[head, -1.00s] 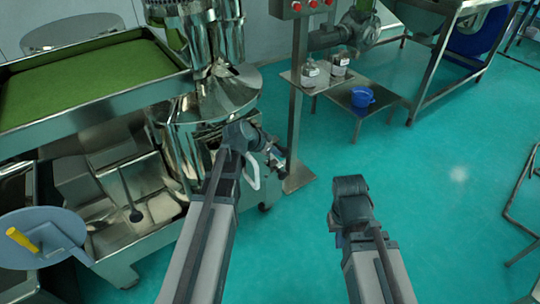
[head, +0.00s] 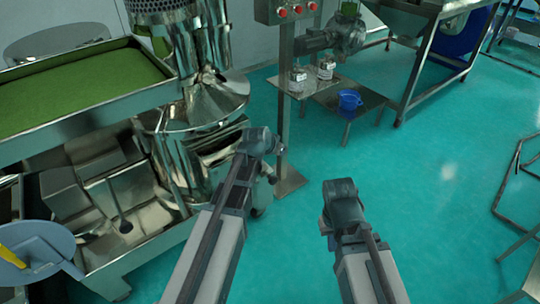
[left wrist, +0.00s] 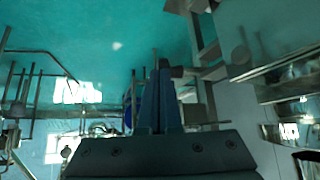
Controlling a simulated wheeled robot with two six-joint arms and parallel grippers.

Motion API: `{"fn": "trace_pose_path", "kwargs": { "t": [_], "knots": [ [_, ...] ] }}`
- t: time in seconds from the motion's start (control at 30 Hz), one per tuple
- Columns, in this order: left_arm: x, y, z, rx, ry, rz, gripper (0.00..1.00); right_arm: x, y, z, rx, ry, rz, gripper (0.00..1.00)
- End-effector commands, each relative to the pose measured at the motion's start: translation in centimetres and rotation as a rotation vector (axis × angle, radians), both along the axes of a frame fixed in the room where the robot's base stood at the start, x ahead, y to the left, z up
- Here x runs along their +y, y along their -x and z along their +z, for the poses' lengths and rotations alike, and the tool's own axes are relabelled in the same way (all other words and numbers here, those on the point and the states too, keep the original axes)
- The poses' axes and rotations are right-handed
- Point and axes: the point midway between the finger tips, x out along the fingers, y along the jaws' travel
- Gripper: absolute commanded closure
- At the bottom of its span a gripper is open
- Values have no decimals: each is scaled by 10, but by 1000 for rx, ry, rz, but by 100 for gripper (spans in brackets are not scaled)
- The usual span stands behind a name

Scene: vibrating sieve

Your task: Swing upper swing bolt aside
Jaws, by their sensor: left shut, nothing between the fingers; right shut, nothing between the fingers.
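The steel vibrating sieve (head: 207,105) stands at the left in the head view, with stacked round polished sections. I cannot make out the upper swing bolt on it in either view. My left gripper (left wrist: 160,98) is shut and empty in the left wrist view, with floor and steel frames beyond its fingers. In the head view my left arm reaches up in front of the sieve's lower right side, and its fingers are hard to see. My right gripper (head: 343,203) is over open floor right of the sieve, shut and empty, its fingertips mostly hidden.
A steel trough with green contents (head: 85,88) is left of the sieve. A post with a red-button control box (head: 288,10) stands behind.

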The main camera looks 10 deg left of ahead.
Motion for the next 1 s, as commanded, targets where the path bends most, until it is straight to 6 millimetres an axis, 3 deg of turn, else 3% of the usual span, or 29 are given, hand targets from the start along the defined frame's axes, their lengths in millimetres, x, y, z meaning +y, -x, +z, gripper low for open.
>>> {"fn": "trace_pose_path", "kwargs": {
  "t": [0.27,0.6,1.0],
  "knots": [
    [-21,-46,0,1,1,6,100,0,0,0,0,0,0,100],
    [-29,-95,0,0,1,274,100,0,0,0,0,0,0,100],
    [-26,-127,0,1,2,272,100,0,0,0,0,0,0,100]
  ]
}}
